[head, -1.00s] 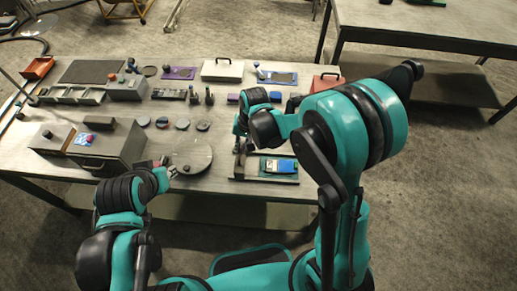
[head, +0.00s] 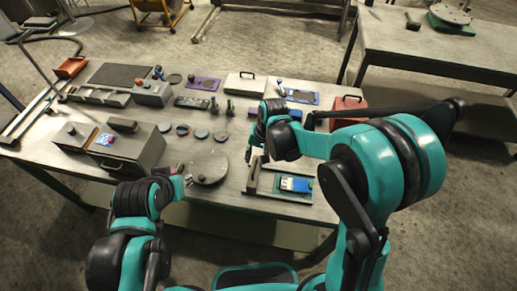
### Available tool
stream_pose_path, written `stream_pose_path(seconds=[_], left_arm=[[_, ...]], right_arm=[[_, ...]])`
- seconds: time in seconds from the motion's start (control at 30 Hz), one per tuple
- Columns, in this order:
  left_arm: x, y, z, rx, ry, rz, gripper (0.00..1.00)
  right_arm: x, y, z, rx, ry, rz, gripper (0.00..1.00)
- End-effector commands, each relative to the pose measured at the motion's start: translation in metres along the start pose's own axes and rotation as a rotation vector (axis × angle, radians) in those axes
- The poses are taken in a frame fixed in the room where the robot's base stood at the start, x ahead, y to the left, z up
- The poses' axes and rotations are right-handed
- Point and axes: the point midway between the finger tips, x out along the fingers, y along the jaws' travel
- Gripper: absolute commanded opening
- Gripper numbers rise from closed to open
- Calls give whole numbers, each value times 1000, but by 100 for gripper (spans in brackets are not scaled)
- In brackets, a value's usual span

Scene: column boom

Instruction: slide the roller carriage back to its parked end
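A flat grey imprinter-like base (head: 279,199) lies near the table's front edge, with a blue and white item (head: 296,184) on its green surface. A narrow grey piece along its left end (head: 252,178) may be the roller carriage; its outline is too small to be sure. My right gripper (head: 250,155) points down just behind and above that left end. Its fingers are small and partly hidden, so I cannot tell if they touch anything. My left gripper (head: 184,178) is low beside the round grey disc (head: 208,167); its opening does not show clearly.
A grey drawer box (head: 125,150) stands at the left front. Several small discs (head: 201,133) lie behind the round disc. A white case (head: 245,84) and a red case (head: 347,103) stand at the back. A second table (head: 440,50) is behind right.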

Motion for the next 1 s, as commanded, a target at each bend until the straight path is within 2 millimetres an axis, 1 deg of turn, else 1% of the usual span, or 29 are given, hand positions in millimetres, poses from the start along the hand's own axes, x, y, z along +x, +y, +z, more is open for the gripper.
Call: stream_pose_path(seconds=[0.03,0.2,0.3,0.43,0.6,1.0], left_arm=[[0,0,0,0,0,0,30],[0,0,0,0,0,0,30],[0,0,0,0,0,0,30],[0,0,0,0,0,0,30],[0,0,0,0,0,0,30],[0,0,0,0,0,0,30]], right_arm=[[-12,0,1,1,0,0,30],[-50,0,0,1,0,0,30],[-69,0,0,0,0,0,30],[-87,-1,0,0,0,0,30],[-97,-2,0,-1,0,0,30],[-98,-2,0,-1,0,0,30]])
